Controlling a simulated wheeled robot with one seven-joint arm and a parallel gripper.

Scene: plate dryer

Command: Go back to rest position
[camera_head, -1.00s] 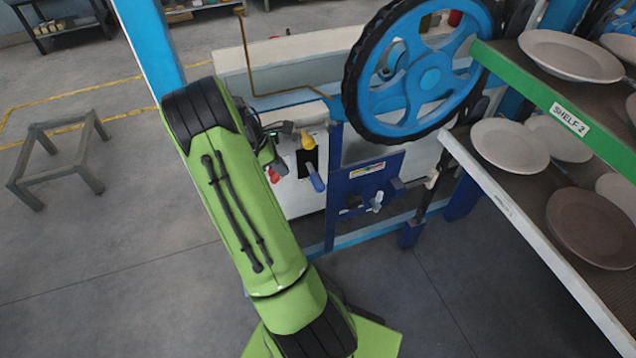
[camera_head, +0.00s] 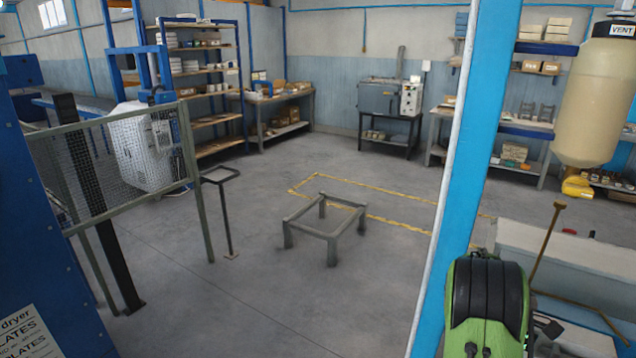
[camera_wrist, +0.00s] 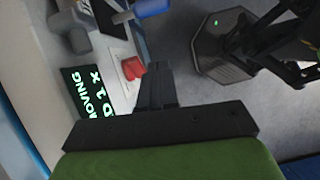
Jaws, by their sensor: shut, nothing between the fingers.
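My gripper (camera_wrist: 157,88) shows in the wrist view, its dark fingers together and empty. It is in front of a pale control panel. On the panel, a dark screen (camera_wrist: 86,90) with green letters reading partly "MOVING" is left of the fingers. A red button (camera_wrist: 132,68) is just beside the fingertips; I cannot tell whether they touch. A blue-handled lever (camera_wrist: 148,9) is beyond it, near the top edge.
A blue post (camera_head: 465,150) stands left of my arm in the head view. A low grey frame stand (camera_head: 327,228) is on open floor. A mesh fence (camera_head: 115,165) is at left. A cream vessel (camera_head: 596,95) hangs at right.

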